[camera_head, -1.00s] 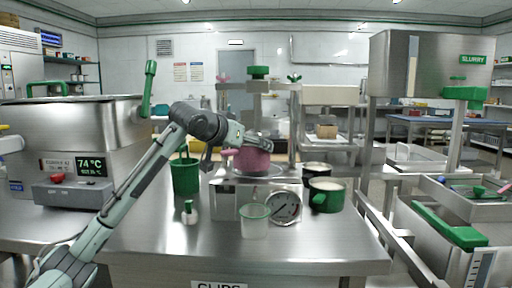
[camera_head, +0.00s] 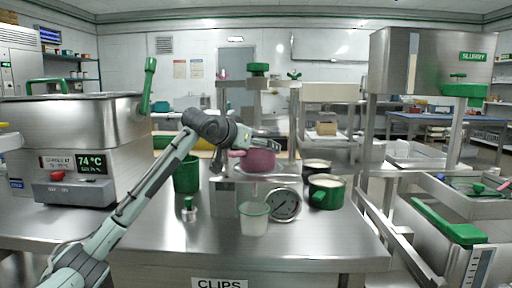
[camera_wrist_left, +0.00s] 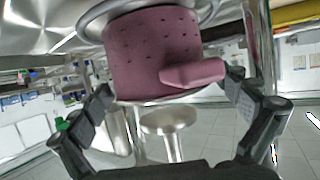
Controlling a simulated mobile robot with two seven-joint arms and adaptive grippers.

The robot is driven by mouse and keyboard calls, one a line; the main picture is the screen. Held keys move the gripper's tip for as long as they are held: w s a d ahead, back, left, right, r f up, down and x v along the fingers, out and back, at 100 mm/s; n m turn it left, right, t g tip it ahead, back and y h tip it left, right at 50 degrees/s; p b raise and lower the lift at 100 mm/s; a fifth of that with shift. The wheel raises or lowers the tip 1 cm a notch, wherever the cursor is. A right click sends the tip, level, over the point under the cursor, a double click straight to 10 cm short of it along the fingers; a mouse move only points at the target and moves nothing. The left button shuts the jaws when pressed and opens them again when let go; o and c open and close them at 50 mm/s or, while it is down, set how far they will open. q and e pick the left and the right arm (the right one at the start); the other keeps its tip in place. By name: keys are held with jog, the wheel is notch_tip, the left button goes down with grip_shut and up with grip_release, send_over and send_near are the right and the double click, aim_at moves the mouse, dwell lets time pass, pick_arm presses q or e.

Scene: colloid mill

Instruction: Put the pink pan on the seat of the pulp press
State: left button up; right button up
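The pink pan (camera_head: 258,160) sits on a round metal plate (camera_head: 264,174) above the dial scale, its handle pointing left. My left gripper (camera_head: 268,140) is over the pan in the head view. In the left wrist view, which looks upside down, the pan (camera_wrist_left: 150,50) lies between the two spread fingers (camera_wrist_left: 168,92); the handle is close to the right finger. I see no clear grip on it. The pulp press (camera_head: 258,84), with its green top knob, stands right behind. Its seat is largely hidden; a round press disc (camera_wrist_left: 168,119) shows in the wrist view. My right gripper is not seen.
A dial scale (camera_head: 285,204), a clear cup (camera_head: 254,220), a green cup (camera_head: 186,174) and a small green-topped bottle (camera_head: 189,210) stand on the bench. Green (camera_head: 327,193) and dark mugs are at right. A steel tank (camera_head: 75,130) is at left.

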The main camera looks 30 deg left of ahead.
pick_arm(q)
jog(key=shift+r, duration=0.1)
jog(key=shift+s+r, duration=0.1)
jog(key=shift+s, duration=0.15)
jog(key=v, duration=1.1)
jog(key=shift+s+b, duration=0.25)
jog(key=shift+b, duration=0.2)
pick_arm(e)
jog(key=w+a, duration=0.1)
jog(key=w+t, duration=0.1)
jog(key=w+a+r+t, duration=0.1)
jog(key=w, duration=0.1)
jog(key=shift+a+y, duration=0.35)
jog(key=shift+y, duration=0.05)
